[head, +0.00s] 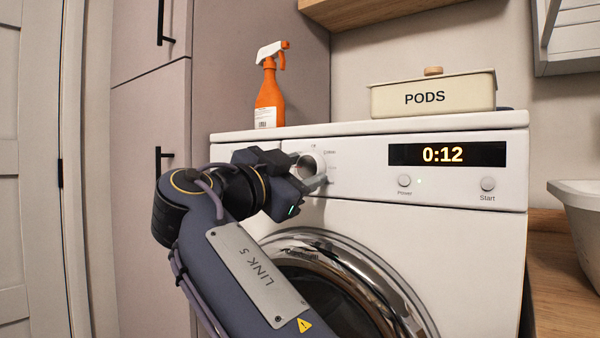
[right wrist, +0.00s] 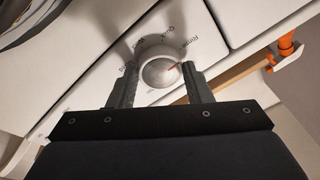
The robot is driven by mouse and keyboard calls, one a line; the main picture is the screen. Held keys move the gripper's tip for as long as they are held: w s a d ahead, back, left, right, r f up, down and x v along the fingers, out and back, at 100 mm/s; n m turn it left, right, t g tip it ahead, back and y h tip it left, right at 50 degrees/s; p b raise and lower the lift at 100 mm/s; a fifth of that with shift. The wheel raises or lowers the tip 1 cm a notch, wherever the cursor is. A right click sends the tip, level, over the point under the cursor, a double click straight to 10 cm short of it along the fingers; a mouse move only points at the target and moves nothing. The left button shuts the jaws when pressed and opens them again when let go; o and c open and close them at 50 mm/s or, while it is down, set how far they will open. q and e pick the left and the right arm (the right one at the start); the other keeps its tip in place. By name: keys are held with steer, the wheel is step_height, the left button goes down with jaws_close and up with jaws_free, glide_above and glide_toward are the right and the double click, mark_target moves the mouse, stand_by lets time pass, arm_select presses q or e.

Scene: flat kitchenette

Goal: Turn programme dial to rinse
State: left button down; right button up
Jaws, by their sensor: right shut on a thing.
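The programme dial (head: 312,163) is a round white knob on the left of the washing machine's (head: 460,230) front panel. In the right wrist view the dial (right wrist: 160,68) sits between the fingers of my right gripper (right wrist: 162,88). The right gripper (head: 308,170) is shut on the dial, a finger on each side. A small red mark on the dial points toward the upper right in the wrist view. My left gripper is not in view.
The lit display (head: 442,154) reads 0:12, above the Power button (head: 404,181) and Start button (head: 488,184). An orange spray bottle (head: 268,98) and a cream PODS box (head: 432,96) stand on top. The round chrome-rimmed door (head: 345,262) is below; a tall cupboard (head: 150,110) stands left.

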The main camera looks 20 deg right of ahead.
steer(key=o, duration=1)
steer(key=v, duration=0.7)
steer(key=shift+s+a+p, duration=0.2)
steer(key=shift+a+p, duration=0.1)
